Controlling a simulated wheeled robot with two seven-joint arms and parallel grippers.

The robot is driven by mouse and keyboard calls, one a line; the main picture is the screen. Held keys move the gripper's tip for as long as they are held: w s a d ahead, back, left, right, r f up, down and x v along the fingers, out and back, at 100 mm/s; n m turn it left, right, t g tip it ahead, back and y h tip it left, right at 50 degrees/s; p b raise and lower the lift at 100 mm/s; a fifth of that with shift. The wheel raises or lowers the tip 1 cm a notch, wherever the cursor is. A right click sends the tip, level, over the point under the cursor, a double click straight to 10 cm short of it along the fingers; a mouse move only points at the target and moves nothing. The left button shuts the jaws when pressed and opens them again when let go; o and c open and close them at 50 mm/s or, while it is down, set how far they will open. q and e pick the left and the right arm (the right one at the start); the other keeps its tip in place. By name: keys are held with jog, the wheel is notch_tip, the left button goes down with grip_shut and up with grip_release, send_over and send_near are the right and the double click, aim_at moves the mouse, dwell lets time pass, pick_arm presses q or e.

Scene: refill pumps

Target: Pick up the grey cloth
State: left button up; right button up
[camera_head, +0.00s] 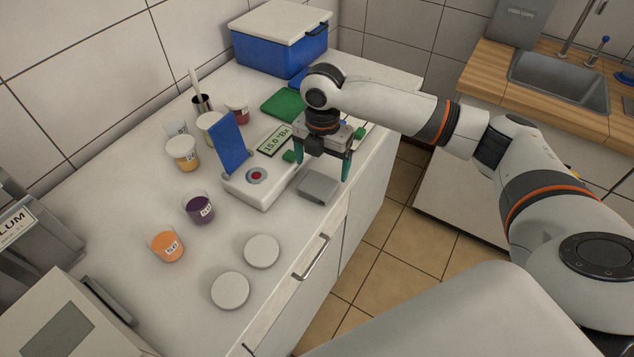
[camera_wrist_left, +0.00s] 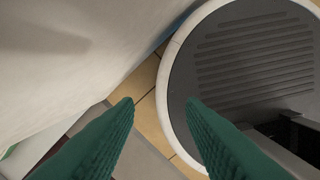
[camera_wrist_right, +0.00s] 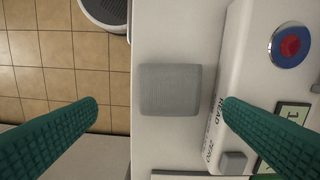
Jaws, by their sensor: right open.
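The grey cloth (camera_head: 318,187) is a small folded square pad lying flat on the white counter near its front edge, just beside the refractometer-like device. In the right wrist view the cloth (camera_wrist_right: 170,90) lies ahead of and between the fingertips. My right gripper (camera_head: 324,172) is open and empty above and near the cloth, its green fingers pointing down; its fingers also show in the right wrist view (camera_wrist_right: 160,102). My left gripper (camera_wrist_left: 160,102) is seen only in the left wrist view, with its green fingers apart and nothing between them.
The white device (camera_head: 262,186) with a raised blue flap (camera_head: 230,145) stands close left of the cloth. Several sample cups, such as the orange one (camera_head: 168,245), and two white lids (camera_head: 262,251) stand further left. A blue cooler (camera_head: 280,50) is at the back.

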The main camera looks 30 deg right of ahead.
aim_at(318, 184)
jog(key=shift+f, duration=0.95)
jog(key=f, duration=0.1)
jog(key=f+p, duration=0.1)
jog(key=f, duration=0.1)
jog(key=w+f, duration=0.1)
jog(key=f, duration=0.1)
jog(key=shift+a+p, duration=0.2)
jog(key=shift+p, duration=0.1)
jog(key=shift+f, duration=0.15)
jog(key=shift+c, duration=0.8)
pick_arm(q)
jog(key=shift+w+r, duration=0.2)
jog(key=shift+r, duration=0.7)
pick_arm(e)
jog(key=c, duration=0.9)
